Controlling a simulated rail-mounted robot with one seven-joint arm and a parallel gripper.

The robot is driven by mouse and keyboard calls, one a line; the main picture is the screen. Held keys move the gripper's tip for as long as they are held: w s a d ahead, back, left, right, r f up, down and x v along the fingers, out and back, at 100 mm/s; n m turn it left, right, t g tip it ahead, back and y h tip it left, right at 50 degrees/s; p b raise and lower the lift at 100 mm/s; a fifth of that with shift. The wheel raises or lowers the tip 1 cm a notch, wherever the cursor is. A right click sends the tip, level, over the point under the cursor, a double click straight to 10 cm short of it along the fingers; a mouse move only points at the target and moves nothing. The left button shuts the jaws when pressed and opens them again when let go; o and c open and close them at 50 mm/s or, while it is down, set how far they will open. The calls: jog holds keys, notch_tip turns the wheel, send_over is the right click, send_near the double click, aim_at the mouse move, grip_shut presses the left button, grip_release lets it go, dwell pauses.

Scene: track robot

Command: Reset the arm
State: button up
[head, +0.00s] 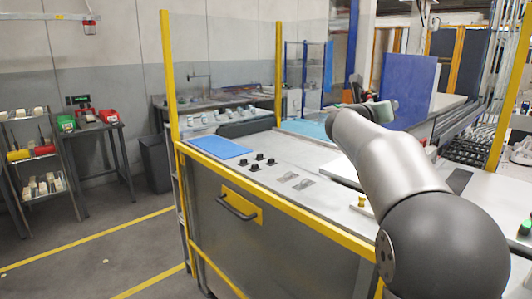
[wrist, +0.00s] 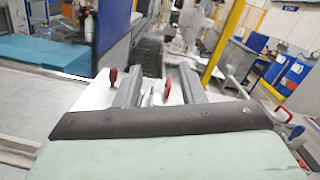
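My arm reaches from the lower right of the head view over the workbench (head: 310,150), bent at the elbow. Its far end, near the blue panel (head: 408,90), is small and partly hidden by my own links. In the wrist view my gripper (wrist: 158,80) has its two grey fingers apart. I see nothing held between them. A small red item (wrist: 167,92) shows in the gap and another dark red one (wrist: 113,76) beside the left finger; both look to lie beyond the fingers, though their distance is hard to tell.
A blue mat (head: 220,147), several black fixtures (head: 257,162) and yellow posts (head: 168,75) stand at the bench's left part. A shelf rack (head: 38,165) and a side table with coloured bins (head: 108,116) are farther left. The floor between is clear.

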jog(key=s+a+f+n+t+y+p, duration=0.2)
jog(key=a+f+n+t+y+p, duration=0.15)
jog(key=a+n+y, duration=0.85)
jog(key=s+a+f+n+g+y+p, duration=0.2)
jog(key=s+a+f+n+g+y, duration=0.3)
jog(key=s+f+n, duration=0.75)
jog(key=s+f+n+g+h+p, duration=0.1)
jog(key=s+f+n+g, duration=0.2)
jog(key=s, duration=0.6)
jog(key=s+f+n+g+h+p, duration=0.1)
jog(key=s+f+n+g, duration=0.3)
jog(key=s+f+n, duration=0.2)
jog(key=s+f+n+g+h+p, duration=0.1)
jog(key=s+f+n+g, duration=0.3)
jog(key=s+n, duration=0.4)
jog(key=s, duration=0.5)
jog(key=shift+s+d+f+h, duration=0.2)
jog(key=shift+s+f+h, duration=0.1)
jog(key=shift+s, duration=0.1)
